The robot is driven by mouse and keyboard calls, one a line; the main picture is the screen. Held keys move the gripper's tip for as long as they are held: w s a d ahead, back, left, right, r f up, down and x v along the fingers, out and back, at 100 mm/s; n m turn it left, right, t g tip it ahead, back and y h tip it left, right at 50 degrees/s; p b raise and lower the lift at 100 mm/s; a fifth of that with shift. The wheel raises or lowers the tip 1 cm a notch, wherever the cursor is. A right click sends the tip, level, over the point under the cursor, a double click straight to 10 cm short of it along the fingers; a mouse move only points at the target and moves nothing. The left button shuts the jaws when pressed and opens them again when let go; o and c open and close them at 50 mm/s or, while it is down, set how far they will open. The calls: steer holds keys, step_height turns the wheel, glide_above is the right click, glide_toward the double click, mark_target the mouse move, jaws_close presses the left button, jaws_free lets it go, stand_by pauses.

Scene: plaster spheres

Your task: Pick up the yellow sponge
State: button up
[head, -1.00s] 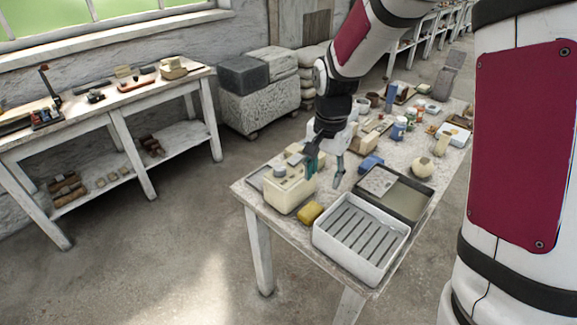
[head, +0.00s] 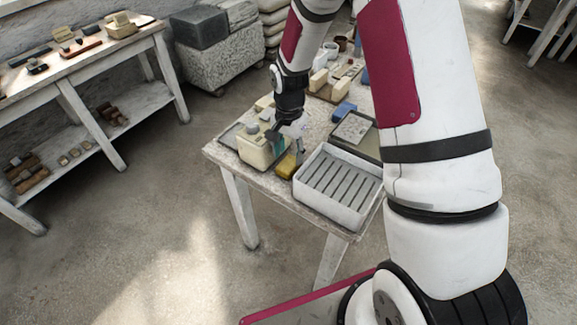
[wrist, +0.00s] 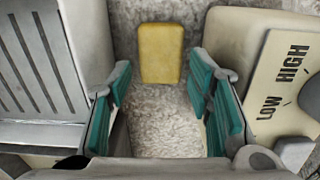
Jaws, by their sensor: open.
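The yellow sponge (head: 287,167) lies flat on the table, between a cream box with knobs and a white ribbed tray. In the wrist view the sponge (wrist: 161,53) shows whole, beyond the fingertips and centred between them. My gripper (head: 289,143) is low over the table, just behind the sponge and beside the cream box. In the wrist view my gripper (wrist: 160,85) is open, with teal pads on both sides and only bare tabletop between them. I see no contact with the sponge.
The cream box (head: 256,152), marked LOW and HIGH in the wrist view, stands close on the left. The white ribbed tray (head: 318,210) stands close on the right. A blue object (head: 344,112) and a dark-edged tray (head: 372,140) lie farther back.

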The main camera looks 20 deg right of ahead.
mark_target(289, 163)
step_height(289, 163, down, 5)
steer(key=shift+p, duration=0.3)
steer(key=c, duration=0.4)
steer(key=shift+c, duration=0.2)
steer(key=shift+r, duration=0.1)
step_height(289, 163, up, 18)
steer(key=shift+b, duration=0.4)
